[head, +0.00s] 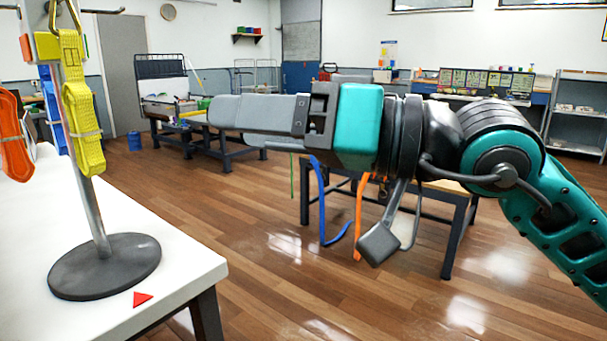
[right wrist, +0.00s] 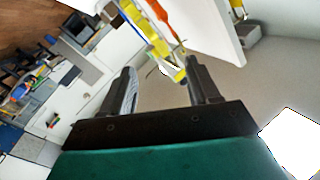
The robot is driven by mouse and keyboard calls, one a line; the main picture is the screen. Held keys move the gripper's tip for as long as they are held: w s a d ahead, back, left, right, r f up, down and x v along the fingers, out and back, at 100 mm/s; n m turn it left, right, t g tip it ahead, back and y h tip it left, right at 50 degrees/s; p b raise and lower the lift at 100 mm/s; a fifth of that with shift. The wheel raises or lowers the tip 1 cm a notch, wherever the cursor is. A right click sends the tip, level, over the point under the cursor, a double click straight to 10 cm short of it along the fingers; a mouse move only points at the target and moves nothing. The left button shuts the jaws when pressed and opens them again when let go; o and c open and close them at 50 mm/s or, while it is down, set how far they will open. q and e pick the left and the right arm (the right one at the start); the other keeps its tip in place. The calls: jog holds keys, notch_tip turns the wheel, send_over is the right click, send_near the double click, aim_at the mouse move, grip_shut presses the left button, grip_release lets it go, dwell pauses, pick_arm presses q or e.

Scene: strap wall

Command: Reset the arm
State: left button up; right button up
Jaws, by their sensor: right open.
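My right gripper (head: 228,112) reaches in from the right of the head view and points left, level in the air. It is empty. In the right wrist view its two fingers (right wrist: 160,85) stand apart with a clear gap. The stand (head: 105,266) with hanging straps is on the white table at the left, apart from the gripper. A yellow strap (head: 84,125), an orange strap (head: 14,140) and a blue strap (head: 54,115) hang there. The yellow strap also shows beyond the fingers in the right wrist view (right wrist: 150,35). My left gripper is not in view.
The white table (head: 190,262) has its edge at the lower left, with a red triangle (head: 143,299) on it. Behind my right arm is a wooden-topped table (head: 447,186) with blue and orange straps (head: 323,210) hanging down. Open wooden floor lies between.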

jog(key=w+d+f+n+t+h+p, duration=0.2)
jog(key=w+d+f+n+t+p, duration=0.35)
jog(key=n, duration=0.55)
jog(key=w+d+f+n+t+h+p, duration=0.25)
jog(key=d+n+t+p, duration=0.45)
jog(key=n, duration=0.5)
jog(key=s+d+f+m+h+p, duration=0.15)
jog(key=f+m+h, duration=0.25)
jog(key=f+m, duration=0.4)
jog(key=s+d+f+m+h+p, duration=0.1)
jog(key=d+f+m+h, duration=0.25)
jog(key=f+m, duration=0.4)
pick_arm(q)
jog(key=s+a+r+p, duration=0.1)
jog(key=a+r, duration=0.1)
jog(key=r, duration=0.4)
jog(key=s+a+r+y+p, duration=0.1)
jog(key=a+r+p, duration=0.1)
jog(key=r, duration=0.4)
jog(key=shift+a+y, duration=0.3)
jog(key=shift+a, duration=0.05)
pick_arm(e)
jog(key=s+d+f+m+g+h, duration=0.3)
jog(key=s+f+m+g, duration=0.3)
jog(key=s+f+m, duration=0.7)
jog(key=shift+s+d+m+g, duration=0.35)
jog(key=shift+d+m, duration=0.15)
jog(key=shift+m, duration=0.15)
